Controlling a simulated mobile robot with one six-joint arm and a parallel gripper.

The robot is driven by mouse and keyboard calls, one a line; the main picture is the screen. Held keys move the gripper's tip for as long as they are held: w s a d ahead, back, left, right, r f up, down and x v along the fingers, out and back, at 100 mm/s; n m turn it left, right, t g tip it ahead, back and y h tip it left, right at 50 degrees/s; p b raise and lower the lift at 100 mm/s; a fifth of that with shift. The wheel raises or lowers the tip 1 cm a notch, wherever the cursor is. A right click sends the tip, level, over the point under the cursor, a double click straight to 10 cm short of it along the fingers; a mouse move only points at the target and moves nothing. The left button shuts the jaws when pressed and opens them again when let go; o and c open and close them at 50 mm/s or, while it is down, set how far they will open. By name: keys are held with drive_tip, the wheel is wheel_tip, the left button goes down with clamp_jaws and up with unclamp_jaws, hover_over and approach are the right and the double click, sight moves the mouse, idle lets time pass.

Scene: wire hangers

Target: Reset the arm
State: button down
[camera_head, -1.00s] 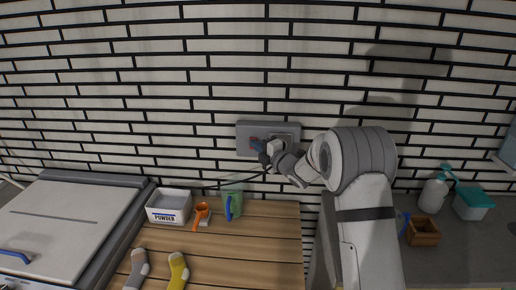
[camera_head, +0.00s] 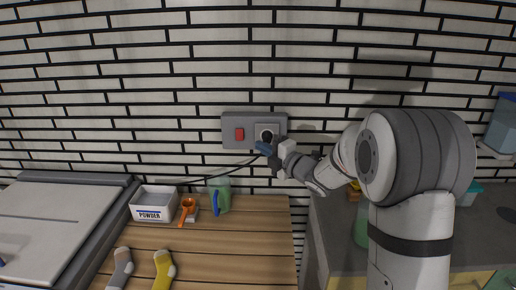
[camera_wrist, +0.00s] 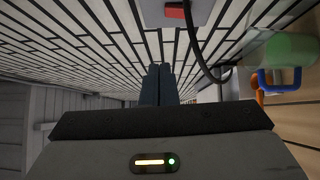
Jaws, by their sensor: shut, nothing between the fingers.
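My gripper (camera_head: 266,149) is in front of the brick wall, just below the right part of a grey wall box. In the wrist view my gripper (camera_wrist: 159,72) shows its two dark fingers together, with nothing between them. The grey wall box (camera_head: 254,117) carries a red switch (camera_head: 239,134) on its left and a round dark socket or knob (camera_head: 267,136) on its right, partly close behind my gripper. The red switch also shows at the top of the wrist view (camera_wrist: 174,11).
A wooden table (camera_head: 235,240) holds a powder box (camera_head: 153,204), an orange scoop (camera_head: 187,210), a green jug (camera_head: 221,194) and a grey sock (camera_head: 121,268) and a yellow sock (camera_head: 163,270). A black cable (camera_head: 228,168) runs along the wall. A white-lidded machine (camera_head: 55,225) stands left.

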idle(0.3)
drive_tip(key=s+d+f+m+h, duration=0.1)
drive_tip(key=s+d+m+h, duration=0.9)
drive_tip(key=d+m+h, duration=0.45)
drive_tip(key=s+d+f+m+g, duration=0.1)
drive_tip(key=s+f+m+g, duration=0.1)
drive_tip(key=s, duration=0.7)
drive_tip(key=s+f+m+g, duration=0.2)
drive_tip(key=s+m+g, duration=0.2)
drive_tip(key=s+m, duration=0.3)
drive_tip(key=s+d+f+m+g+y, duration=0.1)
drive_tip(key=s+f+m+g, duration=0.2)
drive_tip(key=s, duration=0.7)
drive_tip(key=shift+s+d+m+g, duration=0.35)
drive_tip(key=shift+m+g, duration=0.15)
drive_tip(key=shift+m, duration=0.15)
